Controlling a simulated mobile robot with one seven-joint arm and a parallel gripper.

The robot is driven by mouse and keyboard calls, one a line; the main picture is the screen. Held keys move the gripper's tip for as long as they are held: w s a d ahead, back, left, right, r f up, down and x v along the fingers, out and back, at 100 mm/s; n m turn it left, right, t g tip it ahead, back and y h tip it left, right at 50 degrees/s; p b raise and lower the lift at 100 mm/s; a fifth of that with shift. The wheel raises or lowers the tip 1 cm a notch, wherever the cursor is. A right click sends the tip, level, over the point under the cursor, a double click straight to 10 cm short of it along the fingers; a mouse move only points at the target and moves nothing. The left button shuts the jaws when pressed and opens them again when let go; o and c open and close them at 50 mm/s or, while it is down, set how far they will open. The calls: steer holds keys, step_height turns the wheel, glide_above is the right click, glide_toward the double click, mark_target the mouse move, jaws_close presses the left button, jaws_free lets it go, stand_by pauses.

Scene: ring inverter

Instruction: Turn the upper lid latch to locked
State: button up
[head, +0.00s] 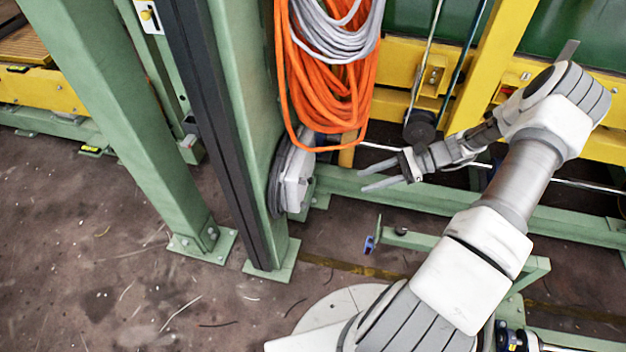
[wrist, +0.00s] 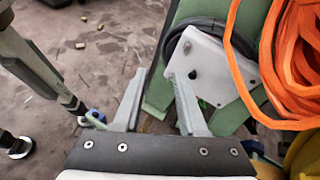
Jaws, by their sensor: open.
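A white box or lid (head: 296,181) with a dark round back is mounted low on the green post, below the orange cable in the head view. In the wrist view the white lid (wrist: 222,68) is at upper right, with small dark round fittings on its face. One dark fitting (wrist: 193,73) lies near its left side; I cannot tell if it is the upper latch or how it is turned. My gripper (head: 364,179) is open and empty, to the right of the box, its fingers pointing toward it with a gap. In the wrist view my gripper (wrist: 155,75) has its fingers apart.
A coil of orange cable (head: 325,95) and a grey cable (head: 335,35) hang just above the box. Green posts (head: 135,120) stand to the left. Yellow and green machine frames (head: 400,75) lie behind my arm. The floor (head: 90,250) at left is mostly clear.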

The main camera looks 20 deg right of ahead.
mark_target(303, 181)
step_height(303, 181, down, 6)
steer(key=s+d+m+t+y, duration=0.1)
steer(key=d+m+t+y, duration=0.15)
steer(key=m+t, duration=0.4)
steer(key=b+x, duration=0.1)
steer(key=x, duration=1.7)
steer(key=shift+s+r+b, duration=0.25)
steer(key=shift+b, duration=0.15)
steer(key=shift+a, duration=0.1)
jaws_close()
